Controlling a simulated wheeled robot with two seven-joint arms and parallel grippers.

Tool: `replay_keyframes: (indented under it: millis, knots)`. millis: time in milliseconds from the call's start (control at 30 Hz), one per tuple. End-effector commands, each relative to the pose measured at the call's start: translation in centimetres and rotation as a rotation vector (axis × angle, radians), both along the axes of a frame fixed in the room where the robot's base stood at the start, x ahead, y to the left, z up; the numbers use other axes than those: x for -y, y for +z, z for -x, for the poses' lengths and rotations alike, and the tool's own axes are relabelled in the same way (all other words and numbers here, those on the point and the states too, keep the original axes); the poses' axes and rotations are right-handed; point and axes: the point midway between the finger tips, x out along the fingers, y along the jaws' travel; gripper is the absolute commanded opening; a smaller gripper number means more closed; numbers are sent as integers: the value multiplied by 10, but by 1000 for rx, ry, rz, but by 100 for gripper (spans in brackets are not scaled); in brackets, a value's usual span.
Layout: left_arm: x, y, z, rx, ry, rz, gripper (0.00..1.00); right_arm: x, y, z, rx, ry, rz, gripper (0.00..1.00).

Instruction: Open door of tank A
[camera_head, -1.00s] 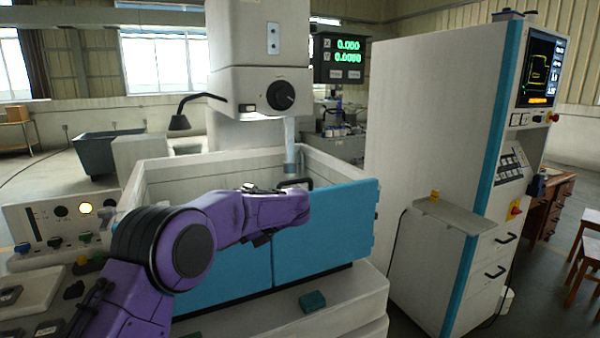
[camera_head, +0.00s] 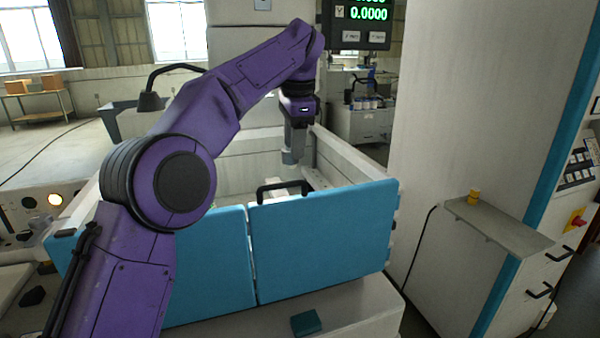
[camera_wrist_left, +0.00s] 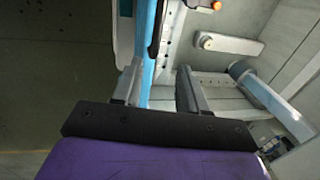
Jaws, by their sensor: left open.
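The tank (camera_head: 345,165) has a blue front of two panels. The right panel, the door (camera_head: 325,240), stands upright and looks closed, level with the left panel (camera_head: 205,265). A black bar handle (camera_head: 283,187) rises at the door's top edge. My left gripper (camera_head: 299,122) points down above the tank, higher than the handle and apart from it. In the left wrist view its open jaws (camera_wrist_left: 160,80) have nothing between them in their grip; the blue door edge (camera_wrist_left: 148,60) and part of the black handle (camera_wrist_left: 156,30) show beyond them. My right gripper is not in view.
A tall white cabinet (camera_head: 450,110) with a small shelf (camera_head: 500,228) stands at the right. A small teal block (camera_head: 306,322) lies on the ledge before the door.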

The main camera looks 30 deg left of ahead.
Motion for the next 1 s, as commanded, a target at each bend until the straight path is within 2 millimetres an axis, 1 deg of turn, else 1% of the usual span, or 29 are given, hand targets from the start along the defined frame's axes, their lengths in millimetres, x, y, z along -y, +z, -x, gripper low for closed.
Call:
replay_keyframes:
  millis: [33,67,200,300,400,533,767,800,900,1000]
  knots:
    - [-3,-14,2,0,1,2,42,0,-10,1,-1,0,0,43]
    - [-5,-21,2,-2,2,3,42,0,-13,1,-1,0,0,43]
    - [-11,-54,-4,-5,5,1,42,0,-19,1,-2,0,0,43]
    - [-14,-74,-8,-6,4,0,42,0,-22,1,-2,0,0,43]
    - [-15,-87,-11,-7,2,-1,42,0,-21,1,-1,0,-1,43]
    - [-16,-94,-13,-5,2,0,42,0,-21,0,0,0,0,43]
    - [-15,-95,-13,-3,1,-1,42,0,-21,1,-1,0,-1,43]
    - [-15,-95,-13,-4,1,-2,29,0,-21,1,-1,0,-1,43]
    - [-15,-95,-14,-4,0,-1,0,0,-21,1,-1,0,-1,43]
    - [-14,-95,-14,-4,0,-1,0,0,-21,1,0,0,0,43]
